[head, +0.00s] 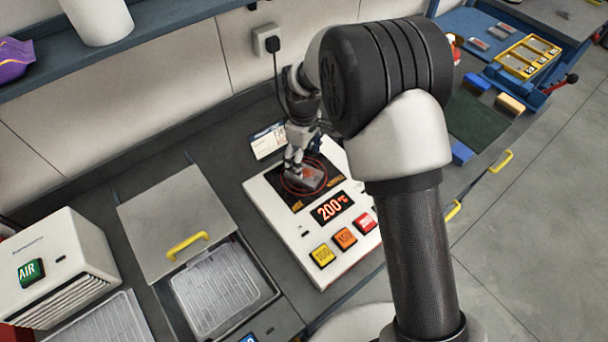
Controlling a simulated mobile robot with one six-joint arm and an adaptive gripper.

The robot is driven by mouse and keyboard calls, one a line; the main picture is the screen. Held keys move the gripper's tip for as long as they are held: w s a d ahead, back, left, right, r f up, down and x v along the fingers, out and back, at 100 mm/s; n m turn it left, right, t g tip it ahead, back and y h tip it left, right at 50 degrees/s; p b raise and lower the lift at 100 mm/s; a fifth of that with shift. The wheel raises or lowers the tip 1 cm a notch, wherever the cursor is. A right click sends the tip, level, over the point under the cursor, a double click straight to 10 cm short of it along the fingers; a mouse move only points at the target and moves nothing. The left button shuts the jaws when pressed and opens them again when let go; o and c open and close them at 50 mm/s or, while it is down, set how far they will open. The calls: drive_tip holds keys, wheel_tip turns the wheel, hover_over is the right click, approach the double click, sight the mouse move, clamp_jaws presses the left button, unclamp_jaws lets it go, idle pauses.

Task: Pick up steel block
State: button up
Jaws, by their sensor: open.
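A grey steel block (312,179) lies on the dark heating area of a white hot plate (285,238), within a reddish ring. The hot plate's display reads 200 °C. My gripper (293,170) is directly over the block's left side, with its fingers down close to it. The fingers are open. The picture is too small to tell whether they touch the block, and the gripper hides part of it.
Left of the hot plate are an open tray with a wire rack (218,288), its lid with a yellow handle (187,245), and a white AIR unit (58,268). A shelf (160,32) runs above. Blue and tan blocks and a yellow tray (528,57) are at right.

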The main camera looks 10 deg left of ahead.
sight(304, 172)
drive_tip(key=shift+s+f+b, duration=0.15)
drive_tip(key=shift+f+b, duration=0.4)
drive_tip(key=shift+f, duration=2.2)
drive_tip(key=shift+d, duration=0.1)
drive_tip(key=shift+r, duration=0.1)
clamp_jaws()
